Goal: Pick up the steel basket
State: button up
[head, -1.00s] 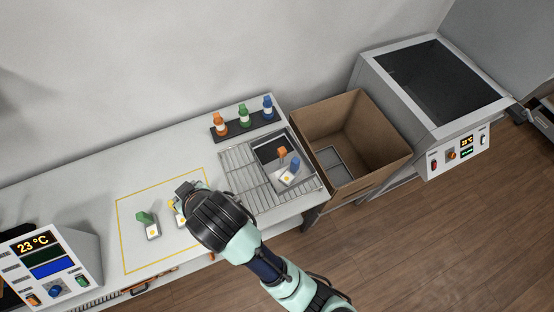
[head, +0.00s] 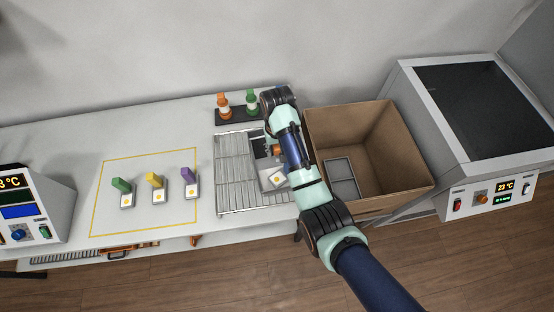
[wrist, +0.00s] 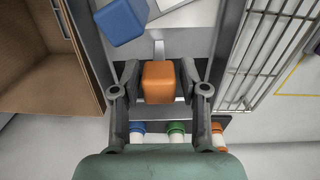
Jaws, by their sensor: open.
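The steel basket (head: 236,178) is a shallow wire-grid rack on the right end of the white table; its bars also show at the right of the wrist view (wrist: 268,55). My arm covers part of its right side in the head view. An orange block (wrist: 158,82) stands between the fingers of my open gripper (wrist: 160,74), at the basket's right part; it shows beside my arm in the head view (head: 276,149). A blue block (wrist: 121,20) is near it in the wrist view. Whether the fingers touch the orange block cannot be told.
A cardboard box (head: 318,130) with a grey panel inside stands right of the table. Orange (head: 223,106) and green (head: 251,103) bottles stand behind the basket. Green, yellow and purple blocks on small bases stand in the yellow outline at left. A grey machine (head: 440,150) is farther right.

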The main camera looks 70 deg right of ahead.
aim_at(277, 156)
notch_tip(277, 156, down, 5)
jog(key=shift+f+b, duration=0.2)
jog(key=shift+b, duration=0.6)
grip_shut()
jog(key=shift+d+r, duration=0.1)
